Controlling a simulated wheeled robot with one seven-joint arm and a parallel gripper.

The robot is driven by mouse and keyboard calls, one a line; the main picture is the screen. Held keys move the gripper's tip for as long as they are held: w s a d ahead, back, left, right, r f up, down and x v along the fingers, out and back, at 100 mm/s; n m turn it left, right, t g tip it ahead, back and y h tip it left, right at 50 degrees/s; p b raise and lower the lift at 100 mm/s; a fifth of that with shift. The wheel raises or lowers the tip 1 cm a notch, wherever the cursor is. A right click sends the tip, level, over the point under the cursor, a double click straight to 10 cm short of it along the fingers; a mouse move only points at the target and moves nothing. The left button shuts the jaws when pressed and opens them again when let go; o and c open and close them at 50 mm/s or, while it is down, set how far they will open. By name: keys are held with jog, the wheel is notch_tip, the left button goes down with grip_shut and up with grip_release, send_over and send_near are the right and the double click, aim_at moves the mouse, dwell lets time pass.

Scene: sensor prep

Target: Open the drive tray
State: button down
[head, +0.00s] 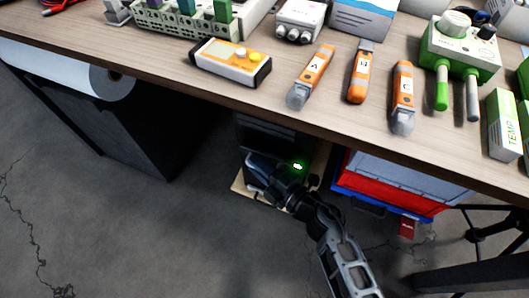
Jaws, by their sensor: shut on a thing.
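A dark computer case (262,132) stands in shadow under the workbench, on a pale wooden board (240,190). A green light glows at its front right. My gripper (258,177) reaches in from the lower right and is at the front of the case, shut on what appears to be the drive tray (262,163). The tray shows only as a dark grey shape at the case front. My gripper and the shadow hide its edges, so I cannot tell how far out it stands.
The wooden workbench (150,62) overhangs the case, with orange tools, meters and boxes on top. A red and blue crate (385,185) stands close to the right of the case. A black cabinet (135,125) stands to the left. The grey floor in front is clear.

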jog(key=s+a, duration=0.3)
jog(key=s, duration=0.6)
jog(key=shift+a, duration=0.2)
jog(key=shift+s, duration=0.1)
jog(key=c, duration=1.2)
grip_release()
jog(key=shift+o, duration=0.2)
jog(key=shift+d, duration=0.1)
jog(key=p+v, duration=0.2)
jog(key=v, duration=0.5)
jog(key=shift+s+d, duration=0.2)
jog(key=shift+s, duration=0.05)
jog(key=shift+d, duration=0.1)
